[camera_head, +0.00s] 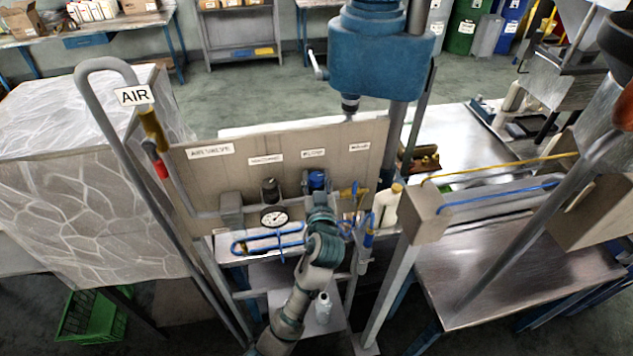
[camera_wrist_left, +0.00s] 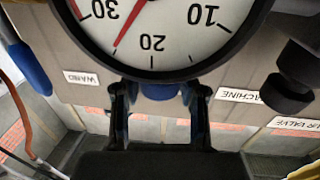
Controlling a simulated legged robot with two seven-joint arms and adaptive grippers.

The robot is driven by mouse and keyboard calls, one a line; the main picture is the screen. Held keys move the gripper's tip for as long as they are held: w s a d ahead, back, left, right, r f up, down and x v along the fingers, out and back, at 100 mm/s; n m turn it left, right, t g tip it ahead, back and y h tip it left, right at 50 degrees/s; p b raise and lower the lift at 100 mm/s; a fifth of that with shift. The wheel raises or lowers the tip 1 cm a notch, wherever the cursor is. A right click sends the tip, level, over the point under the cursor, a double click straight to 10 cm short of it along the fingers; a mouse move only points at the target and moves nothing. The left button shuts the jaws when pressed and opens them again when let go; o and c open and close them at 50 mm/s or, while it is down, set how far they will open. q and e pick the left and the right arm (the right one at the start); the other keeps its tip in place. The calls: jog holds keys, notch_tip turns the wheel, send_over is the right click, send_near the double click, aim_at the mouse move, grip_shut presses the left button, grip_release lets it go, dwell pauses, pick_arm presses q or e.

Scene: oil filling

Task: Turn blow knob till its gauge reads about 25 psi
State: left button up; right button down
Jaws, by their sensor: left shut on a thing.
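The blow knob (camera_head: 317,180) is blue and sits on the panel under the label reading "BLOW". My left gripper (camera_head: 320,200) is at it from the front, and my wrist hides the gauge below. In the left wrist view, upside down, the two fingers stand on either side of the blue knob (camera_wrist_left: 157,91) and are shut on it. The blow gauge (camera_wrist_left: 190,35) fills the top of that view. Its red needle points between 20 and 30, near 25. My right gripper is not in view.
A black knob (camera_head: 270,188) with a white gauge (camera_head: 275,217) is left of the blow knob. Blue hoses (camera_head: 262,245) run below them. Yellow and blue fittings (camera_head: 366,235) and a white bottle (camera_head: 387,205) are close on the right. The panel (camera_head: 345,150) stands behind.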

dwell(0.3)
pick_arm(q)
jog(key=o, duration=0.9)
jog(key=shift+f, duration=0.1)
jog(key=shift+o, duration=1.3)
jog(key=shift+w, duration=0.15)
jog(key=shift+w+d, duration=0.1)
jog(key=shift+s, duration=0.3)
jog(key=s+d, duration=0.2)
jog(key=s, duration=0.9)
jog(key=shift+f, duration=0.1)
